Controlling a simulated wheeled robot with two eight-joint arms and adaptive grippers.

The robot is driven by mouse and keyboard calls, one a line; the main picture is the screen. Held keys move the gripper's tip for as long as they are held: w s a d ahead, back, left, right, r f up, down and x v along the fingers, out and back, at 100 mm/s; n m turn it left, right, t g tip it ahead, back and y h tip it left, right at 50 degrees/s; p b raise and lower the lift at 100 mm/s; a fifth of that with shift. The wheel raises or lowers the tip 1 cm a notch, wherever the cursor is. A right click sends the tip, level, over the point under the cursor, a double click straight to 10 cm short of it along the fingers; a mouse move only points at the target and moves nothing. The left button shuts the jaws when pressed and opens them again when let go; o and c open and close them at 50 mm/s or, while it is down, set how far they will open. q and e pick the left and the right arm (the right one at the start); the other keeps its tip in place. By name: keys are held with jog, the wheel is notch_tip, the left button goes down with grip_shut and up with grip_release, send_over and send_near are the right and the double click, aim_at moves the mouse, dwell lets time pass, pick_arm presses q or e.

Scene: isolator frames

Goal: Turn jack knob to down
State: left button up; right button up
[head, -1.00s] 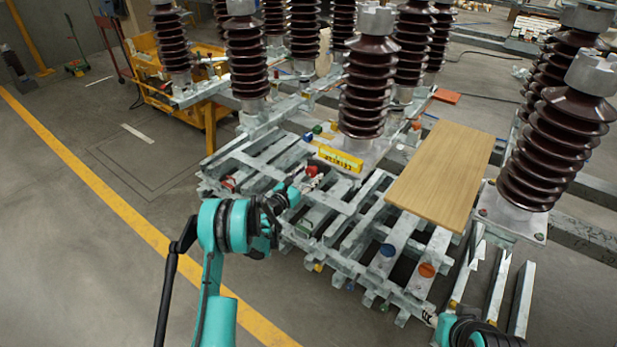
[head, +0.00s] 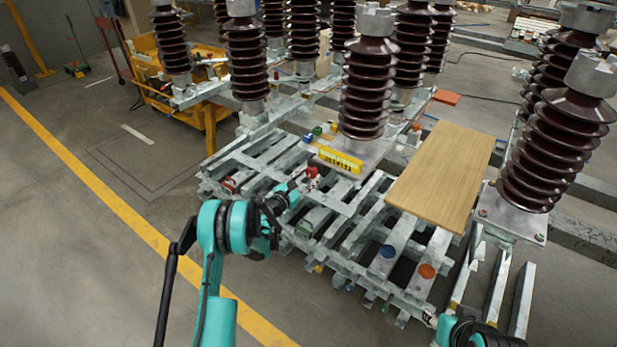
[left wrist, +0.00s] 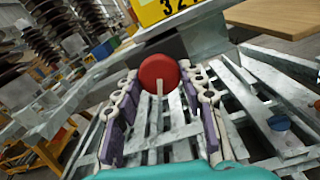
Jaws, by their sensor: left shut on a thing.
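The jack knob is a round red knob (head: 312,172) on the grey metal frame, below the yellow number plate. In the left wrist view the red knob (left wrist: 158,74) shows its round face between the fingertips, with a pale stem below it. My left gripper (head: 305,182) comes in from the left and is shut on the knob. In the left wrist view the fingers of my left gripper (left wrist: 160,85) stand on both sides of it. Exact finger contact is hard to see. Part of my right arm shows at the bottom right edge; its fingers cannot be made out.
The yellow number plate (head: 340,159) sits close behind the knob. Tall brown insulators (head: 365,90) stand behind it. A wooden board (head: 442,175) lies on the frame at right. Blue (head: 387,252) and orange (head: 427,271) discs are nearer. Open floor is at left.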

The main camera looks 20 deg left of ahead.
pick_arm(q)
jog(key=m, duration=0.4)
jog(key=shift+m, duration=0.3)
jog(key=m, duration=0.3)
jog(key=shift+a+m, duration=0.1)
jog(key=shift+m, duration=0.3)
jog(key=m, duration=0.4)
jog(key=shift+r, duration=0.1)
jog(key=m, duration=1.1)
jog(key=shift+r, duration=0.1)
jog(key=m, duration=0.4)
jog(key=shift+m, duration=2)
